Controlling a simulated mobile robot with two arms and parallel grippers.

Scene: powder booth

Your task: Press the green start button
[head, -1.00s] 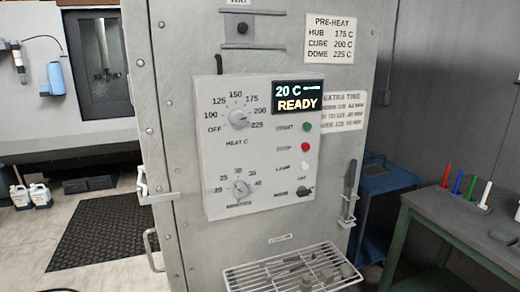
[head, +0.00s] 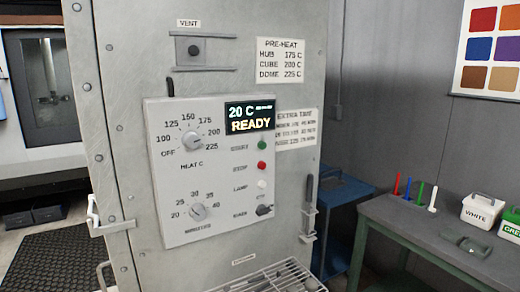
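The green start button (head: 262,145) is a small round button on the right side of the pale control panel (head: 175,225), just below the display (head: 250,117), which reads 20 C and READY. A red stop button (head: 262,165) and a white lamp button (head: 262,184) sit below it. The heat dial (head: 192,141) and the minutes dial (head: 197,211) are on the panel's left side. Neither of my grippers shows in the head view, and nothing covers the green button.
A wire rack (head: 270,277) juts out below the panel. A door latch (head: 108,218) sticks out at the left. A grey-green table (head: 420,232) with coloured markers and white tubs (head: 482,211) stands at the right, beside a blue cart (head: 343,195).

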